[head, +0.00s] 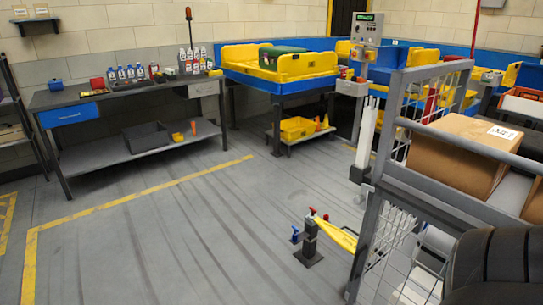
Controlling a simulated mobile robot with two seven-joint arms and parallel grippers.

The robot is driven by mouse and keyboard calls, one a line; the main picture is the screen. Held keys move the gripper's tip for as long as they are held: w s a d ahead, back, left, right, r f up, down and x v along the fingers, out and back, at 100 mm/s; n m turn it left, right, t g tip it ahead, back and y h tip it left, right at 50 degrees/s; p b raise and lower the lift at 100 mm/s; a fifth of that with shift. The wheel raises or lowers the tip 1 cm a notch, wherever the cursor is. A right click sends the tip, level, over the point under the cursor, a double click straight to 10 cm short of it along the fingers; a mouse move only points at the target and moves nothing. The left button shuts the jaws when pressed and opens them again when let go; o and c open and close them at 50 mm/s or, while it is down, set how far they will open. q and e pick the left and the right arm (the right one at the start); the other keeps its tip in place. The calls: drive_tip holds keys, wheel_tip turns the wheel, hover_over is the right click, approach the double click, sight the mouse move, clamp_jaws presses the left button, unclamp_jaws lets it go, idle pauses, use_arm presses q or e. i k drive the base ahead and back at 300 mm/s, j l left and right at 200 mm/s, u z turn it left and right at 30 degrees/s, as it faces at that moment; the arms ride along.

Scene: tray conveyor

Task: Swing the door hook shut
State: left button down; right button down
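I cannot clearly make out the door hook in the head view. A grey metal frame with wire mesh (392,245) stands at the right, close to me. A dark bracket (360,174) sticks out from its left side, below a white upright piece (367,132); I cannot tell if either belongs to the hook. Neither of my grippers is in view.
A short dark floor post (309,243) with a yellow strap (336,235) stands left of the frame. A cardboard box (462,150) sits behind the top rail. A workbench (130,100) and yellow-blue conveyor (278,80) line the back. The middle floor is clear.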

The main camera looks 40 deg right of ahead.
sight(361, 200)
drive_tip(key=i+z, duration=0.25)
drive_tip(key=i, duration=0.15)
drive_tip(key=i+j+z, duration=0.5)
drive_tip(key=i, duration=0.2)
drive_tip(key=i+j+z, duration=0.2)
drive_tip(key=z, duration=0.2)
drive_tip(key=i+j+z, duration=0.6)
drive_tip(key=z, duration=0.25)
drive_tip(key=i+j+z, duration=0.1)
drive_tip(key=j+z, duration=0.7)
drive_tip(key=j, duration=0.45)
drive_tip(key=i, duration=0.05)
